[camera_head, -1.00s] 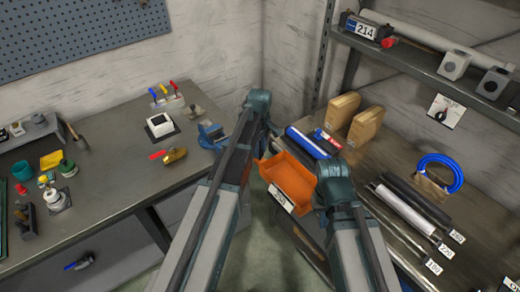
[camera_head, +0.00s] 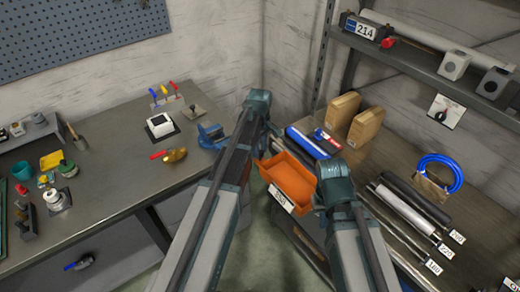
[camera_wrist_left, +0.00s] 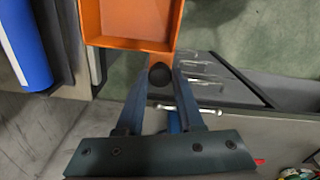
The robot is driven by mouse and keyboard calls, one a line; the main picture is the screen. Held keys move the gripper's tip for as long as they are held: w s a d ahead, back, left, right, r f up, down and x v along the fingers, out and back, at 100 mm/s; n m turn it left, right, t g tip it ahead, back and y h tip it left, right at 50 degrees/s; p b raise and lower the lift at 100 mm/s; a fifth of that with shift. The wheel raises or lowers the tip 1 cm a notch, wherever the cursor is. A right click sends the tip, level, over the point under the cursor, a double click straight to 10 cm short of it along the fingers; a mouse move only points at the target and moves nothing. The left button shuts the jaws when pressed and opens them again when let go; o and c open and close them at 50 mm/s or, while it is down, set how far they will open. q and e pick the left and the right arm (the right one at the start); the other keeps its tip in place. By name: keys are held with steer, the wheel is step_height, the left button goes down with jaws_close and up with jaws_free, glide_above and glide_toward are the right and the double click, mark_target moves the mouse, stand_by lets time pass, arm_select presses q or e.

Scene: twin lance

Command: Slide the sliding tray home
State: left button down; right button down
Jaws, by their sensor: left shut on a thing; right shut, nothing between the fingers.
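The orange tray (camera_head: 290,174), open-topped with a white label on its front, sits at the left edge of the right-hand bench. Its underside and runners are hidden. My left gripper (camera_wrist_left: 160,88) is shut on a round dark knob (camera_wrist_left: 160,74) just beside the orange tray wall (camera_wrist_left: 131,43) in the left wrist view. In the head view my left wrist (camera_head: 258,103) is beyond the tray's left side and hides the fingers. My right gripper (camera_head: 334,187) is close by the tray's right side, shut and empty; its fingertips are hard to make out.
A blue roll (camera_head: 306,142) and cardboard boxes (camera_head: 367,127) lie behind the tray. Several labelled tubes (camera_head: 408,208) and a blue hose coil (camera_head: 459,174) lie to the right. A shelf (camera_head: 425,68) overhangs that bench. The left workbench (camera_head: 110,175) holds small tools.

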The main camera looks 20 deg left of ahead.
stand_by(0.3)
arm_select(q)
steer(key=w+a, duration=0.1)
steer(key=a, duration=0.1)
steer(key=w+a, duration=0.2)
steer(key=shift+w, duration=0.1)
steer(key=c, duration=0.5)
jaws_free()
steer(key=shift+d+r, duration=0.1)
steer(key=shift+r, duration=0.1)
step_height(320, 180, up, 14)
steer(key=p, duration=1.4)
steer(key=shift+f, duration=0.25)
